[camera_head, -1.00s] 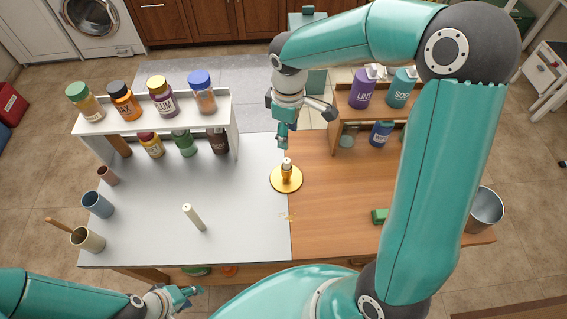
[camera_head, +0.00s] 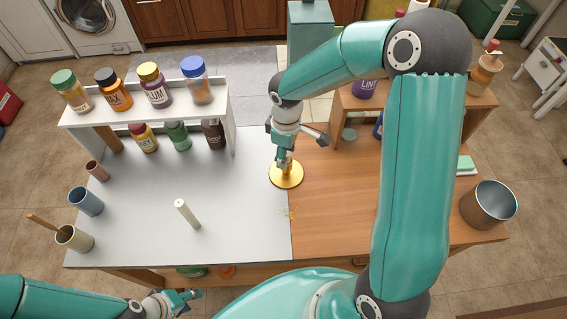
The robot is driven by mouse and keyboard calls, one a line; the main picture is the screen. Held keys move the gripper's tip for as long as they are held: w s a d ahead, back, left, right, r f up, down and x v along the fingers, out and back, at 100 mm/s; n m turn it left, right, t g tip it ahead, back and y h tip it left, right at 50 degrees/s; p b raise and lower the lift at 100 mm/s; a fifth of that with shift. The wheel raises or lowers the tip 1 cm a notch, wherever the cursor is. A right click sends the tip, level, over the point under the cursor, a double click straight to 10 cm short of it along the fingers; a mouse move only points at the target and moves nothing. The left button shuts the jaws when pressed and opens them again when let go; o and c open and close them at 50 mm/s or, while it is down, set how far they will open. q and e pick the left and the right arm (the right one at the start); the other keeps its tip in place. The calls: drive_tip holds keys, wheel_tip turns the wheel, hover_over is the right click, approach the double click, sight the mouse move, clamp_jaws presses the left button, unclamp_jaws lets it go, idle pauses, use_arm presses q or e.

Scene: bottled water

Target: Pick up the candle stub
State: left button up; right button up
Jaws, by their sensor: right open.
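The candle stub (camera_head: 288,167) stands in a round gold holder (camera_head: 286,180) near the seam between the white and wooden table halves. My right gripper (camera_head: 285,160) is open and points down right at the stub, its fingers hiding most of it. Whether the fingers touch the stub cannot be told. A taller cream candle (camera_head: 187,213) stands on the white half, to the left and nearer. My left gripper (camera_head: 183,302) is low at the front edge, away from the candles; its opening is unclear.
A white shelf (camera_head: 225,120) with several jars stands at the back left. A wooden shelf (camera_head: 338,125) with bottles stands close to the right gripper. Cups stand along the left edge, and a metal bucket (camera_head: 490,207) is at the right. The middle of the white half is mostly clear.

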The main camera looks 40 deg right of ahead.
drive_tip(key=shift+s, duration=0.1)
drive_tip(key=shift+c, duration=0.8)
drive_tip(key=c, duration=0.8)
drive_tip(key=shift+o, duration=0.2)
drive_tip(key=shift+r, duration=0.15)
